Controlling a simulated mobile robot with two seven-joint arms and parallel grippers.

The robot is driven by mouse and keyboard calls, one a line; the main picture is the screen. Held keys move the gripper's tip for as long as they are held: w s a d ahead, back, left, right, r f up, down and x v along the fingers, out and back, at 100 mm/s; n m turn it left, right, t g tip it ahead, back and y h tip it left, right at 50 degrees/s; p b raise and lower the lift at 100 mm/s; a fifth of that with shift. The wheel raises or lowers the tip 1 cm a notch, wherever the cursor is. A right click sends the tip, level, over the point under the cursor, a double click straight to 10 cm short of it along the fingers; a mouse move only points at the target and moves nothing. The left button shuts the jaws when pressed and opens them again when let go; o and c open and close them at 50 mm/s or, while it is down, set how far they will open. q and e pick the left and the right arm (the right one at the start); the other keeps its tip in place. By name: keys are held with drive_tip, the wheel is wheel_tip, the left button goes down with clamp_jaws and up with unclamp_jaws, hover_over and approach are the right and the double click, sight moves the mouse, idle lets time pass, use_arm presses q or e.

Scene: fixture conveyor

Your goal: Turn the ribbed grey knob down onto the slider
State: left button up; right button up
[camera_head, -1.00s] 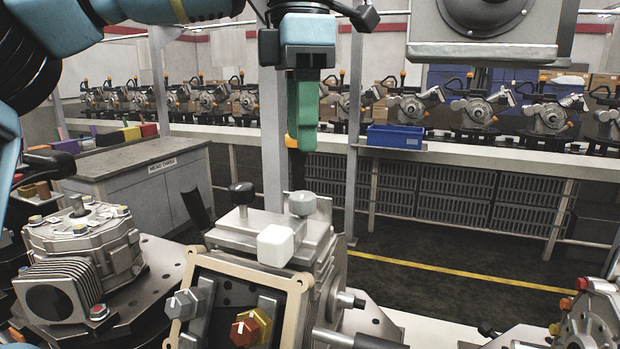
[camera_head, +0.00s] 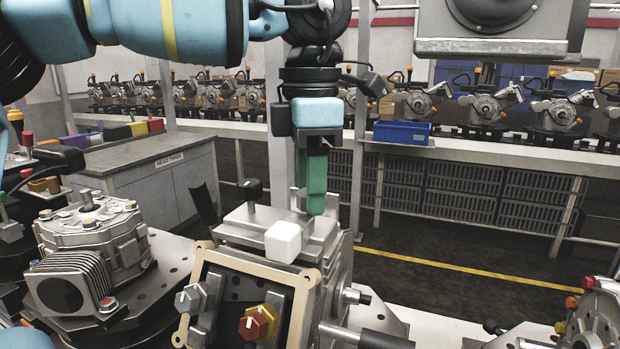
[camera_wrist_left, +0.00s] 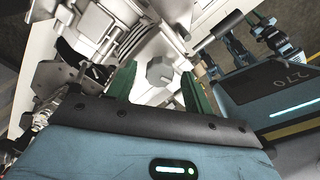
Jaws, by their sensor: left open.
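The ribbed grey knob (camera_wrist_left: 160,70) shows in the left wrist view, between the two green fingertips and beyond them, with a gap on each side. In the head view the fingers hide it. My left gripper (camera_head: 313,207) points down over the right end of the metal slider block (camera_head: 262,226) on top of the fixture. It is open, with one finger on each side of the knob. How far the fingertips are above the block is hard to tell. My right gripper is in neither view.
A black knob (camera_head: 250,189) stands left on the same block, and a white cube-shaped knob (camera_head: 283,241) is at its front. A framed panel (camera_head: 250,262) with grey and red-yellow knobs is below. A grey gearbox housing (camera_head: 92,240) stands left; a blue bin (camera_head: 402,133) is behind.

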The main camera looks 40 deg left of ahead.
use_arm(q)
drive_tip(key=c, duration=1)
